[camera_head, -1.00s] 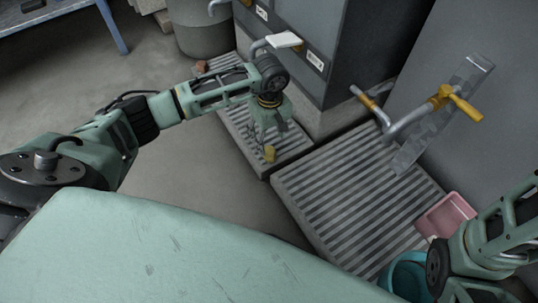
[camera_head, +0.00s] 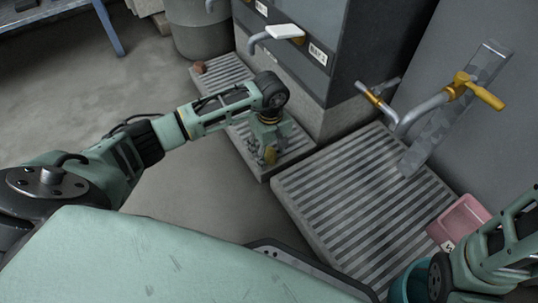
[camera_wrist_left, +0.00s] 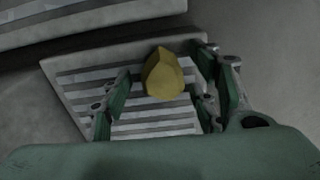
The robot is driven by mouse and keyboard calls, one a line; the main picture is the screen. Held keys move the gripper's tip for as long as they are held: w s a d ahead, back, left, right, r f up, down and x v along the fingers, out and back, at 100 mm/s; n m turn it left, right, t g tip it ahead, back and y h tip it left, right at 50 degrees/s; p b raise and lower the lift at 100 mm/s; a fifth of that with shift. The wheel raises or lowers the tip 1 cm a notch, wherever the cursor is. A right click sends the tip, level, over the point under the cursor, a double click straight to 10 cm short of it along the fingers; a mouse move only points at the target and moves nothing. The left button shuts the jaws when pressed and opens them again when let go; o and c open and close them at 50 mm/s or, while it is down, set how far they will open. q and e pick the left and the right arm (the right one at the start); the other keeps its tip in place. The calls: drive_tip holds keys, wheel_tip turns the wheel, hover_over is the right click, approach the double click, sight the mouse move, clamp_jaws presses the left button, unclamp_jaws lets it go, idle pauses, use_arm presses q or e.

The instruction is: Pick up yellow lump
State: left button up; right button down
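The yellow lump (camera_wrist_left: 163,75) lies near the edge of a slatted grate (camera_wrist_left: 70,78), between the open fingers of my left gripper in the left wrist view. In the head view the lump (camera_head: 270,155) shows at the lower end of my left gripper (camera_head: 268,150), which points down over the grate. The fingers stand on either side of the lump with gaps visible, so they do not grip it. Only part of my right arm shows at the lower right of the head view; its fingertips are out of view.
A grey cabinet (camera_head: 350,45) stands behind my left gripper. A small reddish-brown lump (camera_head: 200,67) lies at the far end.

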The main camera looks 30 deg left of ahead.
use_arm(q)
drive_tip(key=c, duration=1.1)
drive_tip(key=shift+o, duration=0.2)
